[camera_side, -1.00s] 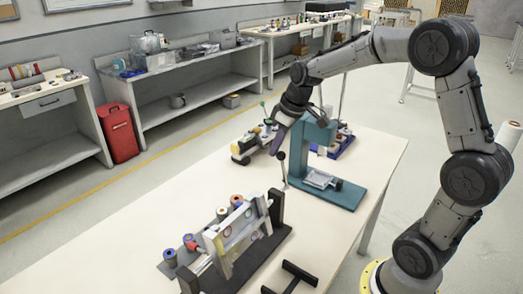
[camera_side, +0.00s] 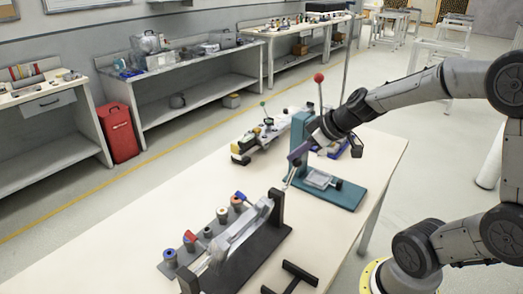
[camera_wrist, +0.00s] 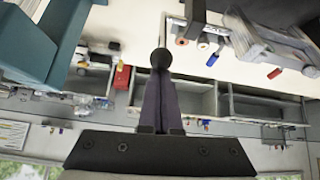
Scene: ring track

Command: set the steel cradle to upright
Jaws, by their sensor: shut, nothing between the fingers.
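The steel cradle (camera_side: 238,232) is a grey frame hung between black end supports (camera_side: 276,207) at the front of the table. It looks tilted, with its broad face turned mostly out of sight; the exact angle is unclear. A thin lever (camera_side: 288,181) rises from its right end and leans right. My gripper (camera_side: 294,158) is shut and empty, its purple-grey fingers at the top of this lever. In the wrist view, the lever's black knob (camera_wrist: 160,58) appears at the fingertips; whether they touch is unclear. Part of the cradle also shows in the wrist view (camera_wrist: 268,38).
A teal press-like stand (camera_side: 340,190) is close to my gripper on the right. Several capped spools (camera_side: 222,215) stand behind the cradle. A yellow and grey device (camera_side: 248,150) and a red-knobbed lever (camera_side: 319,78) are farther back. The table's left front (camera_side: 110,255) is clear.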

